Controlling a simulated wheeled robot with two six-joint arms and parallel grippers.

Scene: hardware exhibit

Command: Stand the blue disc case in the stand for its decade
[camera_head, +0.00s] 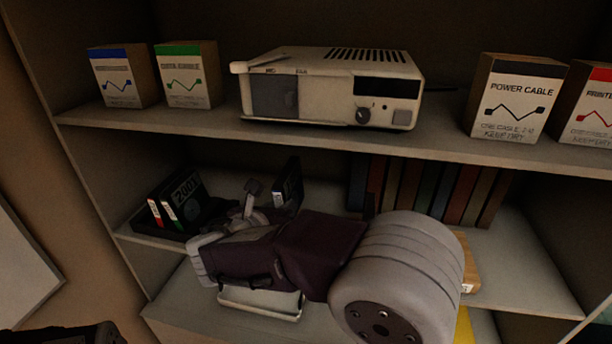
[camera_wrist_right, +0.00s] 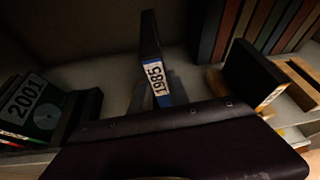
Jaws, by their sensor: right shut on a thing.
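The blue disc case is a thin dark case (camera_head: 290,186) held upright above the middle shelf. In the right wrist view the case (camera_wrist_right: 151,45) shows a white 1985 label with a blue stripe along its edge. My right gripper (camera_head: 262,192) is shut on it; its fingertips are partly hidden. A black stand (camera_head: 150,232) at the left holds cases with red and green stripes, the front one marked 2001 (camera_wrist_right: 38,108). A wooden stand (camera_head: 471,268) is at the right, mostly behind my arm; in the wrist view the wooden stand (camera_wrist_right: 298,92) holds a dark case (camera_wrist_right: 250,75).
A row of books (camera_head: 430,190) stands at the back of the middle shelf. The upper shelf (camera_head: 300,137) carries a beige device (camera_head: 330,90) and several cable boxes, including a power cable box (camera_head: 512,100), above my right arm. Shelf space between the two stands is open.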

